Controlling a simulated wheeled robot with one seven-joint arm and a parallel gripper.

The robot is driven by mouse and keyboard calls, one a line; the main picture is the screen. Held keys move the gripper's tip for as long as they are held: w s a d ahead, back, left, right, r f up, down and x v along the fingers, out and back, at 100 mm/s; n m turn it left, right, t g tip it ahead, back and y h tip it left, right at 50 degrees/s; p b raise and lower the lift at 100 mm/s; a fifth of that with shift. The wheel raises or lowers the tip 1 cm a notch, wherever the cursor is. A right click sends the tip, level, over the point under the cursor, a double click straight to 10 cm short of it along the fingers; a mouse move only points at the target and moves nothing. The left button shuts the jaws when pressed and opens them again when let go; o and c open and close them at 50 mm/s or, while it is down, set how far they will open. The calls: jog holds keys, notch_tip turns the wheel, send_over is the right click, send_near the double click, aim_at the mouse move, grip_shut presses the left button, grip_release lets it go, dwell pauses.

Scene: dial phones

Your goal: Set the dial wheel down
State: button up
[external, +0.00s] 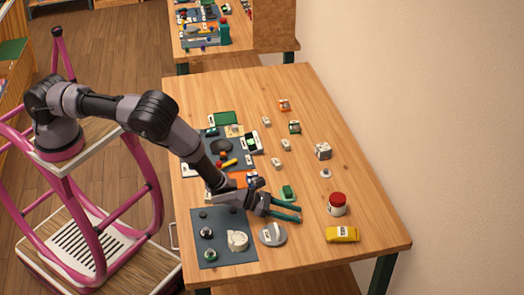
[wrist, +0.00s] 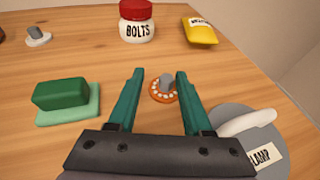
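The dial wheel (wrist: 158,97) is an orange ring with white dots and a grey knob in its middle. In the wrist view it appears to lie flat on the wooden table, between my two teal fingers. In the external view my gripper (external: 300,213) is low over the front part of the table. I cannot make out the wheel there; the fingers seem to hide it.
A green block on a light green base (wrist: 67,98) is left of the fingers. A grey disc labelled LAMP (wrist: 272,135) is close on the right. A red-lidded BOLTS jar (wrist: 137,27) and a yellow packet (wrist: 200,31) stand beyond. A dark mat (external: 215,222) holds several parts.

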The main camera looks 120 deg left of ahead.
jog(key=v, duration=1.2)
jog(key=shift+r, duration=0.1)
jog(key=s+a+r+n+g+y, duration=0.1)
jog(key=a+r+n+y, duration=0.2)
jog(key=r, duration=0.7)
jog(key=a+r+n+g+y, duration=0.1)
jog(key=r+n+y, duration=0.35)
jog(key=r, duration=0.65)
jog(key=s+r+n+g+y, duration=0.1)
jog(key=s+r+n+g, duration=0.4)
jog(key=s+r+n, duration=0.6)
jog(key=s+d+r+n+g+h, duration=0.35)
jog(key=s+d+r, duration=0.35)
jog(key=s+r, duration=0.25)
jog(key=s+d+r+n+t+h, duration=0.2)
jog(key=s+d+h, duration=0.2)
jog(key=s+d, duration=0.3)
jog(key=s+d+r+n+t+h, duration=0.2)
jog(key=s+d+h, duration=0.3)
jog(key=d, duration=0.8)
jog(key=s+t, duration=0.1)
jog(key=s, duration=0.1)
jog(key=shift+s+r, duration=0.3)
jog(key=shift+s, duration=0.1)
